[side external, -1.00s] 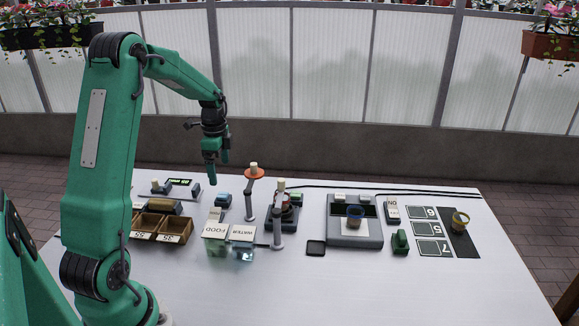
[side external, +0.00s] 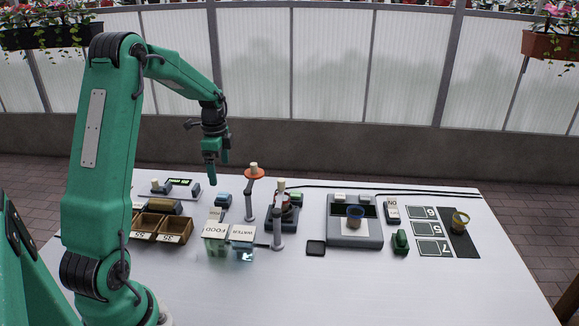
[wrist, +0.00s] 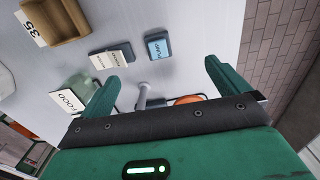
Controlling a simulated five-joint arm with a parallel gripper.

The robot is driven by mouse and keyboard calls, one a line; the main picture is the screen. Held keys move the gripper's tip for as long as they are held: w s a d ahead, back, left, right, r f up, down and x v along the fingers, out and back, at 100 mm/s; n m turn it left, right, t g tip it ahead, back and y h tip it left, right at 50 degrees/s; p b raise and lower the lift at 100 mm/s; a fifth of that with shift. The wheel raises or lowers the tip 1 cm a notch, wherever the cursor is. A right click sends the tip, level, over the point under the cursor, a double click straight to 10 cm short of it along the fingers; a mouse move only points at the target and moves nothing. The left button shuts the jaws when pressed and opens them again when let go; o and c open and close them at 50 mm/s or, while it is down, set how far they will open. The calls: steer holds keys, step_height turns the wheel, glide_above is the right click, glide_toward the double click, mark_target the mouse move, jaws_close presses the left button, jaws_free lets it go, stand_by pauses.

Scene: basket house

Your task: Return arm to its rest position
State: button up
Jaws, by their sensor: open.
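My green arm rises at the left of the side view and bends over to the right. My gripper (side external: 217,174) hangs above the back left part of the table, fingers pointing down, open and empty. In the wrist view its two green fingers (wrist: 160,85) stand apart with nothing held between them. A grey post and an orange disc (wrist: 188,99) show beyond and below the fingers.
The table's front is clear.

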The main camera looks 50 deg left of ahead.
step_height(320, 180, up, 10)
stand_by(0.6)
steer(key=s+d+r+n+t+y, duration=0.1)
steer(key=s+d+r+n, duration=0.15)
steer(key=d, duration=0.65)
steer(key=s+d+r+n+t, duration=0.2)
steer(key=d+r, duration=0.2)
steer(key=d, duration=0.5)
steer(key=s+d+f+n+t, duration=0.1)
steer(key=s+d+n, duration=0.1)
steer(key=s+d, duration=0.3)
steer(key=s+d+f+n+t+h, duration=0.1)
steer(key=s+d+n, duration=0.1)
steer(key=s+d, duration=0.3)
steer(key=shift+s+d+f+t, duration=0.2)
steer(key=shift+d+f+t, duration=0.1)
steer(key=shift+d, duration=0.1)
